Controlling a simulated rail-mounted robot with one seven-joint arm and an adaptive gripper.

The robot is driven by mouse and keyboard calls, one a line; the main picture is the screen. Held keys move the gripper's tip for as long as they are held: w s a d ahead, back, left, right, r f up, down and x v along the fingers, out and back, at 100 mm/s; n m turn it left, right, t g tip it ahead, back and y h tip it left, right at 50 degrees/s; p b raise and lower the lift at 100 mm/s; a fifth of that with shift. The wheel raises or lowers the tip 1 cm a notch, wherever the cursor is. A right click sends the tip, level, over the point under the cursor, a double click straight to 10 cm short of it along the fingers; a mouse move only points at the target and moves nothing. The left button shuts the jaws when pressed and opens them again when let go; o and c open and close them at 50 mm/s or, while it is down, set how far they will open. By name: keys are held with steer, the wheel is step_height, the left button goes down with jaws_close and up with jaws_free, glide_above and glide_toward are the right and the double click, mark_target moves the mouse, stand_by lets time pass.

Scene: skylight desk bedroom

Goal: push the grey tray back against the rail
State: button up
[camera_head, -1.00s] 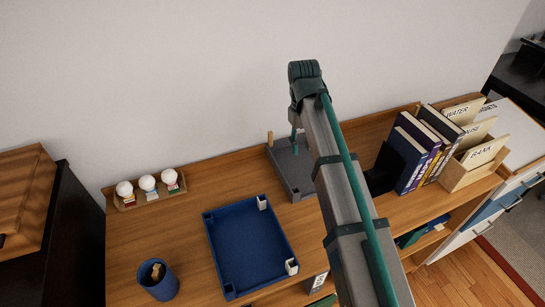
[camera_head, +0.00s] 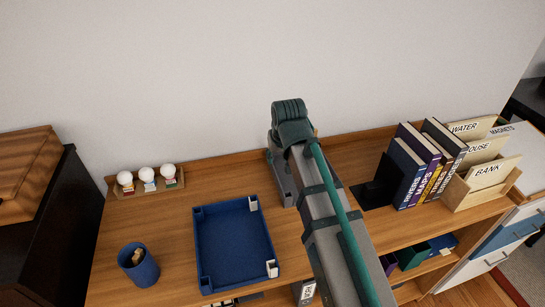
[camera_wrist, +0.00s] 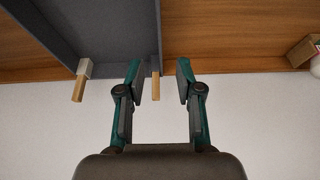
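The grey tray (camera_head: 283,188) is at the back of the desk in the head view, mostly hidden behind my arm. In the wrist view the grey tray (camera_wrist: 105,25) fills the upper left, with a pale corner piece and a wooden peg at one corner and another peg (camera_wrist: 155,86) at the other. My gripper (camera_wrist: 159,68) is open, its fingers apart on either side of that second peg in the picture. I cannot tell its depth or any contact. The wooden rail (camera_head: 222,163) runs along the wall; how close the tray is to it is hidden in the head view.
A blue tray (camera_head: 236,245) lies left of my arm, with a blue cup (camera_head: 139,264) beyond it. A holder with white bulbs (camera_head: 148,187) stands by the rail at left. Books (camera_head: 420,165) and a wooden file box (camera_head: 484,182) stand at right.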

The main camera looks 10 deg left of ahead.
mark_target(274, 169)
steer(key=shift+p+x, duration=1.25)
steer(key=shift+x, duration=4.15)
steer(key=shift+s+d, duration=0.1)
jaws_close()
jaws_free()
